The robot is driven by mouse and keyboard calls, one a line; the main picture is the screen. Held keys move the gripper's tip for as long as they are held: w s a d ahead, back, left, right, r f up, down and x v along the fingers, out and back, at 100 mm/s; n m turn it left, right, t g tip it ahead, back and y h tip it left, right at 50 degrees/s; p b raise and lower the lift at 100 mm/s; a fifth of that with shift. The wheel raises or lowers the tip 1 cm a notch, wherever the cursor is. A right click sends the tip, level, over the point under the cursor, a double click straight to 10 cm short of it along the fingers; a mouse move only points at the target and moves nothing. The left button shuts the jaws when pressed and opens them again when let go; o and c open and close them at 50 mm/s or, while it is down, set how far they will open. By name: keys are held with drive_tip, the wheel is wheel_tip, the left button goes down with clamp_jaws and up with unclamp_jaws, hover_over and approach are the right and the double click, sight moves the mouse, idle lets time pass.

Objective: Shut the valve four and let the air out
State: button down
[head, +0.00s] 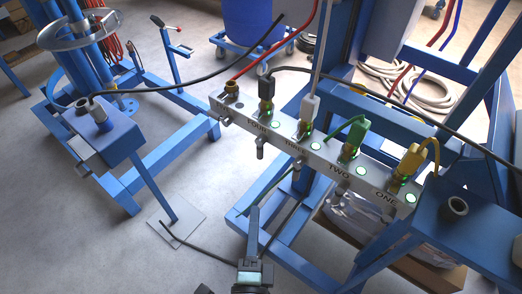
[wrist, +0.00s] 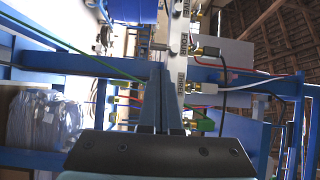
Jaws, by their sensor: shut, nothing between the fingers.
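The metal manifold bar (head: 325,158) runs diagonally across the head view, marked ONE, TWO, THREE and FOUR from right to left. Valve four (head: 266,105) is a brass fitting near the left end, with a black plug and dark hose on top.
A brass end fitting (head: 231,88) with a red hose is left of valve four. Green (head: 355,130) and yellow (head: 424,155) looped plugs stand at valves two and one. Blue frame beams (head: 170,155) surround the bar. A plastic-wrapped bundle (wrist: 42,120) lies at left in the wrist view.

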sight(260, 155)
drive_tip(key=shift+s+d+f, duration=0.1)
drive_tip(key=shift+s+f, duration=0.05)
drive_tip(key=shift+s, duration=0.3)
drive_tip(key=w+p, duration=0.2)
drive_tip(key=w, duration=1.2)
drive_tip(key=shift+d+p, duration=0.2)
drive_tip(key=shift+p, duration=0.2)
